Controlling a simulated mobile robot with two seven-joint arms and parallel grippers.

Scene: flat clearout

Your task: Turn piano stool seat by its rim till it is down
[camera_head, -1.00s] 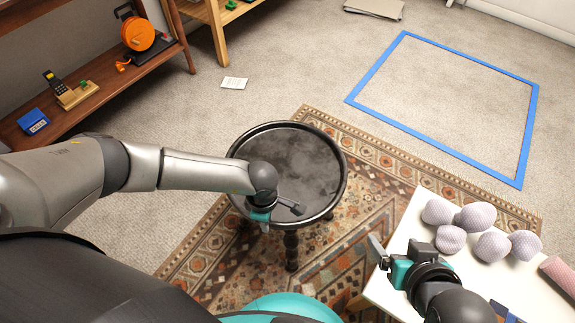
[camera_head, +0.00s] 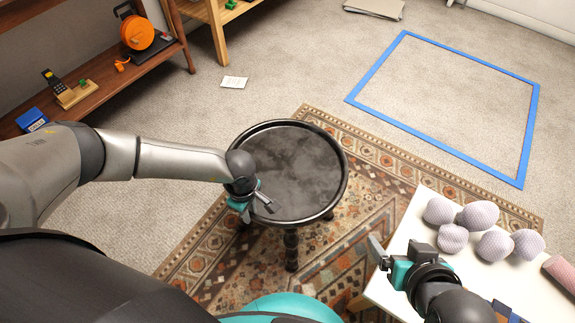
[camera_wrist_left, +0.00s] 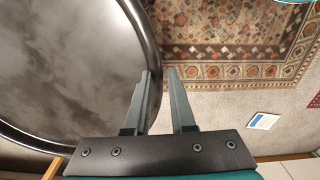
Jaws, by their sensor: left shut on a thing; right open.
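The piano stool (camera_head: 292,165) has a round, dark, glossy seat with a raised rim and turned dark legs. It stands upright on the patterned rug. My left gripper (camera_head: 267,203) is shut on the seat's rim at its near left side. In the left wrist view, the fingers (camera_wrist_left: 158,75) straddle the rim of the seat (camera_wrist_left: 70,70), one over the seat and one outside it. The screw under the seat is hidden, so I cannot tell the seat's height. My right gripper (camera_head: 384,254) is open and empty by the white table's left edge.
The white table (camera_head: 400,298) at right bears several pale knobbly lumps (camera_head: 453,238) and a pink roll. A wooden shelf (camera_head: 105,85) stands at upper left. A blue taped outline (camera_head: 432,126) marks clear carpet. A white card (camera_head: 234,82) lies beyond the stool.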

